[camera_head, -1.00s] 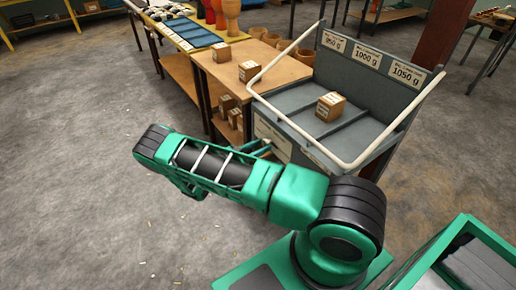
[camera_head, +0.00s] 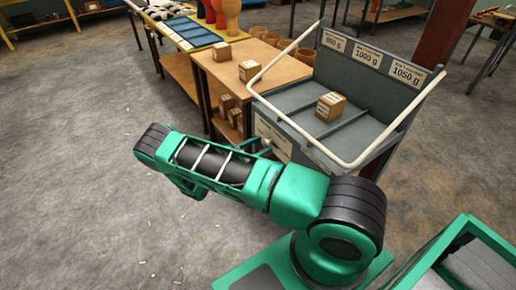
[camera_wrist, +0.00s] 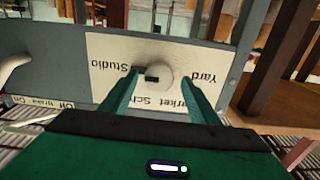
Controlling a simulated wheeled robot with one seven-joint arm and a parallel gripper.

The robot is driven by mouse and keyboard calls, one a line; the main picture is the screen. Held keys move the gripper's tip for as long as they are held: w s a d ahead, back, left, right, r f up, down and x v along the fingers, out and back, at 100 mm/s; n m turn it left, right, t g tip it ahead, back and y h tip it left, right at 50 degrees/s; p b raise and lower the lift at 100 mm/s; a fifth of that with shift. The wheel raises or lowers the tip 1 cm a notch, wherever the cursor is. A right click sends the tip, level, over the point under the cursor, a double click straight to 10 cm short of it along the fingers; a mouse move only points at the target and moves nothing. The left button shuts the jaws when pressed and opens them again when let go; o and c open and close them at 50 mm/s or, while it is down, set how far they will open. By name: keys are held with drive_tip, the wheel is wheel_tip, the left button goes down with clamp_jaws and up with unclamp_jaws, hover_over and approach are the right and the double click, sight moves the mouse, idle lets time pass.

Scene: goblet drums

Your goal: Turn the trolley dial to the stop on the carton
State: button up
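The grey trolley (camera_head: 300,103) has three compartments labelled 950 g, 1000 g and 1050 g. A small brown carton (camera_head: 331,106) sits in it; its print is too small to read. In the wrist view a round off-white dial (camera_wrist: 163,68) sits on a cream plate (camera_wrist: 108,55) with upside-down lettering. Small dark parts show at the dial's face. My gripper (camera_wrist: 162,78) is open, with its green fingers apart on either side of the dial's lower part. Whether they touch it I cannot tell. In the head view my arm partly hides this end of the trolley.
A wooden table (camera_head: 260,75) with more small cartons (camera_head: 249,70) stands beside the trolley. A pale tubular rail (camera_head: 400,125) runs around the trolley's top. A green-edged bin (camera_head: 425,262) is at lower right. The floor at left is open.

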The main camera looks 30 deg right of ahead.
drive_tip(key=a, duration=1.1)
drive_tip(key=shift+s, duration=0.15)
drive_tip(key=shift+d, duration=0.1)
